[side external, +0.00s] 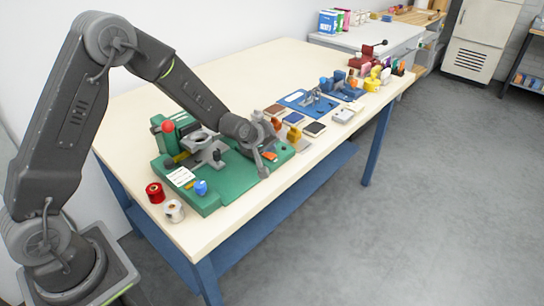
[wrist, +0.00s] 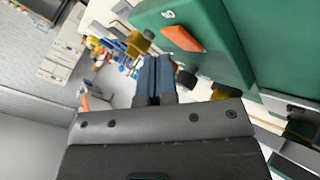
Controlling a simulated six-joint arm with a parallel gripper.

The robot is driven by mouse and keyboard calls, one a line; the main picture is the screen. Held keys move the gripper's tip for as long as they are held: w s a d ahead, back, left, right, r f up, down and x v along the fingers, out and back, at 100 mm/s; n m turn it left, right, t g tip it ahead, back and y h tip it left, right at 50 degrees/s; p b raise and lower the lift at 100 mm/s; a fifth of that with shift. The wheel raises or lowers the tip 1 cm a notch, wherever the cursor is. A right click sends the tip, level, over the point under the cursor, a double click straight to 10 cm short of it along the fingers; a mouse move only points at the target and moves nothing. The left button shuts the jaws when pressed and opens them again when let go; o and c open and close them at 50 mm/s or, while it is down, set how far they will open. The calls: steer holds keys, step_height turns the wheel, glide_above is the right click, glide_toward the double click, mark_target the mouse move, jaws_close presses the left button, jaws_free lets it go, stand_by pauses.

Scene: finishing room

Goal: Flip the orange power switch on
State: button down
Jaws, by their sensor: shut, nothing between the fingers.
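The orange power switch (side external: 269,156) is on the right part of the green machine (side external: 208,203), beside my gripper in the side external view. In the wrist view the switch (wrist: 182,38) is an orange bar in the green housing (wrist: 215,18), up and right of the fingers. My gripper (side external: 263,173) points down over the green base near its front edge. Its fingers (wrist: 153,75) are together with nothing between them. A gap shows between the fingers and the switch in the wrist view. Which way the switch is set cannot be told.
A red spool (side external: 155,193) and a silver spool (side external: 174,211) stand by the machine's near end. A red knob (side external: 169,126) rises behind. Several pads, a blue mat (side external: 292,98) and small tools lie farther along the table. The table's front edge (side external: 270,200) is close.

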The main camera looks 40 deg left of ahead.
mark_target(267, 155)
steer(key=shift+f, duration=0.4)
steer(key=shift+f, duration=0.25)
stand_by(0.5)
steer(key=shift+r, duration=0.1)
steer(key=shift+r, duration=0.6)
steer(key=shift+a+r, duration=0.2)
steer(key=shift+r, duration=1.05)
steer(key=shift+a+r, duration=0.15)
steer(key=shift+r, duration=1.1)
steer(key=shift+r, duration=0.1)
